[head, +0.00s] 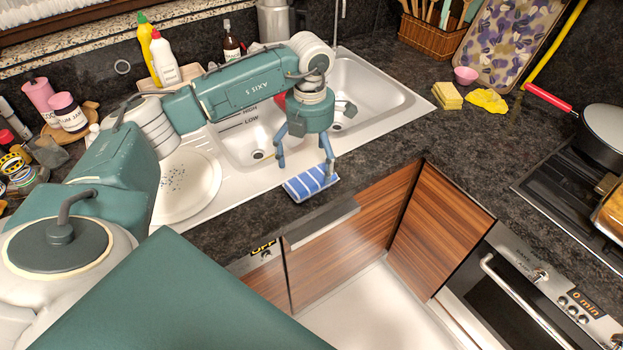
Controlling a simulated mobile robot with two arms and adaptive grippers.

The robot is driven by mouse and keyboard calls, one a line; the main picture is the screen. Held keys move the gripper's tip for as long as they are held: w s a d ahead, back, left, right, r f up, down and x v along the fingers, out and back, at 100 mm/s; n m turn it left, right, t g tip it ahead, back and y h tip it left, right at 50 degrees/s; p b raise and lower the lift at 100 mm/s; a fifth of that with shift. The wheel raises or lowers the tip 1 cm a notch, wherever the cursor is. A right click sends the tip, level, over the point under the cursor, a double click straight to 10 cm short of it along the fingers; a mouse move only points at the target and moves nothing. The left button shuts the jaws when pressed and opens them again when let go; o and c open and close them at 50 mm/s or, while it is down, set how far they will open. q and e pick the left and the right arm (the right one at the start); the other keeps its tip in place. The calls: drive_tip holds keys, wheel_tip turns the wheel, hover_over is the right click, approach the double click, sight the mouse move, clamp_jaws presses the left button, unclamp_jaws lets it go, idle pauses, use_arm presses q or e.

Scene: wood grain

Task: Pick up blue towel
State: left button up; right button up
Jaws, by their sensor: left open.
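The blue towel (308,183), with white stripes, lies folded on the counter edge in front of the sink. My left gripper (304,163) is above it, pointing down, with its fingers spread apart. One finger is at the towel's right side and the other is up and to the left of it. The fingers hold nothing that I can see. Whether the right fingertip touches the towel I cannot tell. My right gripper is not in view.
The double sink (375,92) is behind the towel. A white plate (187,185) lies at the left. A pan (603,135) is on the stove. The counter right of the towel is clear.

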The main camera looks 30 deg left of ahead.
sight(311, 173)
use_arm(q)
wheel_tip(311, 173, down, 4)
drive_tip(key=shift+d+f+p, duration=0.1)
drive_tip(key=shift+f+p, duration=0.15)
drive_tip(key=shift+p, duration=0.8)
drive_tip(key=shift+w+f, duration=0.1)
drive_tip(key=shift+f, duration=0.1)
drive_tip(key=c, duration=1.3)
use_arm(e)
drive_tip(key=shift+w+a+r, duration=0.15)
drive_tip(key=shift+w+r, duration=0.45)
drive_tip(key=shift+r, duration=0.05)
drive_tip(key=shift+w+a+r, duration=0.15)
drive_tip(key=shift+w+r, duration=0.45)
